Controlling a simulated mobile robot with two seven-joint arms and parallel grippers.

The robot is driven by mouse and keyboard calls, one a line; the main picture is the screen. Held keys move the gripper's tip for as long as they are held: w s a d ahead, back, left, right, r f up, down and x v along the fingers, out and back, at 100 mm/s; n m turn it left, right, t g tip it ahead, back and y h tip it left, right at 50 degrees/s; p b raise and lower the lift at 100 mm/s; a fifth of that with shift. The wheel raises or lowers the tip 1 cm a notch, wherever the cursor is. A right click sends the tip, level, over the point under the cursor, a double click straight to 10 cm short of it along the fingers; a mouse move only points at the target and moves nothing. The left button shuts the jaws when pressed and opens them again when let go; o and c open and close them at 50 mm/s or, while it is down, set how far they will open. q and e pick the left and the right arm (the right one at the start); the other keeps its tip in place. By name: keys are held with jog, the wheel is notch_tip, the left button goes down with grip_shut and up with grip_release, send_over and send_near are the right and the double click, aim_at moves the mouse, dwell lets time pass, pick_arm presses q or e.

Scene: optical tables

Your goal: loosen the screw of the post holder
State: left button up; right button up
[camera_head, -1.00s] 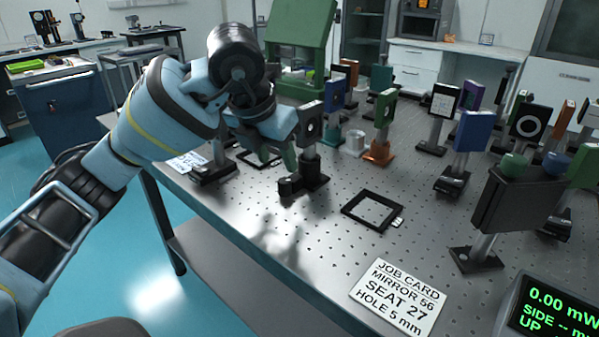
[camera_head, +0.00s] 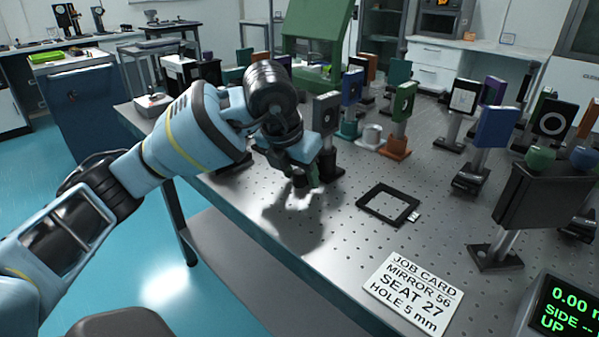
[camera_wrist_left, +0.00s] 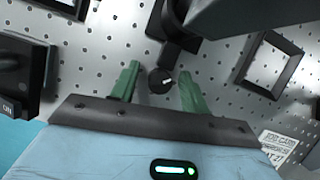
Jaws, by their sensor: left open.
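The post holder (camera_head: 329,162) is a black upright cylinder on the perforated table, with a dark square mount (camera_head: 326,112) on its post. In the left wrist view, the post holder's black base and body (camera_wrist_left: 172,38) show from above, partly covered by the dark mount. Its screw is a round black knob (camera_wrist_left: 161,81) with a light mark. My left gripper (camera_head: 308,180) is at the near side of the post holder. In the left wrist view its green fingers (camera_wrist_left: 160,76) are open, one on each side of the knob, with gaps. My right gripper is not in view.
A black square frame (camera_head: 389,204) lies on the table right of the post holder. A job card (camera_head: 413,292) lies near the front edge. Several optics on posts, such as the orange-based one (camera_head: 397,145), stand behind and to the right. A power meter (camera_head: 562,308) is at the lower right.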

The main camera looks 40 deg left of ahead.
pick_arm(q)
jog(key=c, duration=1)
jog(key=shift+r+m+h+p, duration=0.1)
jog(key=shift+m+h+p, duration=0.25)
jog(key=shift+m, duration=0.45)
jog(key=o, duration=1)
jog(key=shift+r, duration=0.1)
